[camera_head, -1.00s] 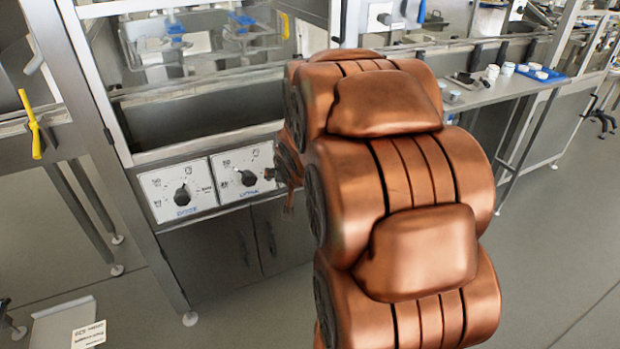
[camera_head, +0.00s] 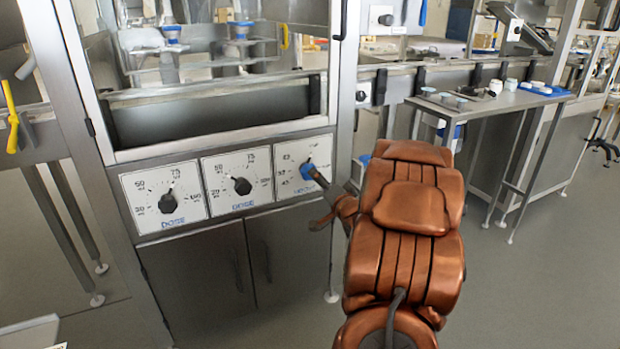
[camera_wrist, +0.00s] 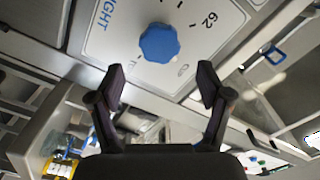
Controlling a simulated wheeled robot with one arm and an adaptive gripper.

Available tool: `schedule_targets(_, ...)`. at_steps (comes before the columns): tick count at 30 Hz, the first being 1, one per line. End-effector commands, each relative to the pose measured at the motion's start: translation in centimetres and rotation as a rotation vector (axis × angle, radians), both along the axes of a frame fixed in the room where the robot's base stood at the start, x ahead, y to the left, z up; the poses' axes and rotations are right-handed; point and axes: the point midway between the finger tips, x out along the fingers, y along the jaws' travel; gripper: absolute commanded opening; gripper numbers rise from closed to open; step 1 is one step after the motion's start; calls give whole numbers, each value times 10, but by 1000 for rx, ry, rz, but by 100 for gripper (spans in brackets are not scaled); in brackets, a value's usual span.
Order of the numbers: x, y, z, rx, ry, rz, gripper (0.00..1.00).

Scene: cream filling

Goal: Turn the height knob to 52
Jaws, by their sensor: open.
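The height knob (camera_head: 314,178) is a blue knob on the rightmost of three white dial plates on the machine's front. In the wrist view the blue knob (camera_wrist: 159,43) sits beyond my fingertips, with the number 62 and part of the word HEIGHT readable on its plate (camera_wrist: 112,38). My gripper (camera_wrist: 160,88) is open and empty, its two dark fingers spread wide on either side below the knob. In the head view my gripper (camera_head: 328,190) is close to the knob from the lower right. The knob's pointer cannot be made out.
Two black dose knobs (camera_head: 167,202) (camera_head: 242,186) are on plates to the left. Cabinet doors (camera_head: 240,258) lie below the panel. A side table (camera_head: 480,108) with small cups stands at the right. The floor (camera_head: 540,270) at the right is clear.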

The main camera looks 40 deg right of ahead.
Motion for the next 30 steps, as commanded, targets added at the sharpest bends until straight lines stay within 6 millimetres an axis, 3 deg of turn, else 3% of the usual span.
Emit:
schedule_targets(15, 60, -20, -1, -2, 4, 1, 78)
schedule_targets(30, 68, -23, 0, 0, 4, 0, 75)
